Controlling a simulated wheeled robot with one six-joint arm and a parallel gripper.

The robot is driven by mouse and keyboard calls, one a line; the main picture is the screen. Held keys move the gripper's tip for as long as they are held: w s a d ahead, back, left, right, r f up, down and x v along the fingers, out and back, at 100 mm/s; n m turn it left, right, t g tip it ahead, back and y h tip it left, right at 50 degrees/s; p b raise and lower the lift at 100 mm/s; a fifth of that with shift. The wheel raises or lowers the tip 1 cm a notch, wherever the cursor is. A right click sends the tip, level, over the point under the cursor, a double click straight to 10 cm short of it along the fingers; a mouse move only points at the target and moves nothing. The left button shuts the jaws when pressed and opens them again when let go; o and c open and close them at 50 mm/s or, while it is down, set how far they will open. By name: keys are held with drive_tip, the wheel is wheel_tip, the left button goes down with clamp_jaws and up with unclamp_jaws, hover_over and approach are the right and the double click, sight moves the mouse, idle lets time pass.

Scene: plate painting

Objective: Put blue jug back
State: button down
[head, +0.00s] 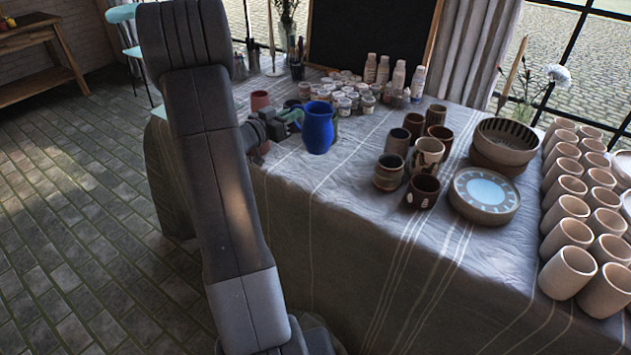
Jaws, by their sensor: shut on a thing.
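The blue jug (318,128) is upright at the left part of the cloth-covered table (330,185), in front of the paint jars. My gripper (296,119) reaches it from the left and is shut on its left side, where the handle is. The fingers partly hide the handle. I cannot tell whether the jug's base touches the cloth or hangs just above it. My arm crosses the left part of the view and hides the table's left edge.
Small paint jars (347,98) and white bottles (398,78) stand behind the jug. A reddish cup (260,101) is close behind my gripper. Brown cups (389,172), bowls (502,146) and plates (484,190) stand to the right. The cloth in front of the jug is clear.

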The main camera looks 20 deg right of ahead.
wheel_tip(320, 180, down, 10)
drive_tip(key=shift+r+b, duration=0.1)
drive_tip(key=shift+b, duration=0.5)
drive_tip(key=c, duration=1.5)
unclamp_jaws()
drive_tip(key=v, duration=1.2)
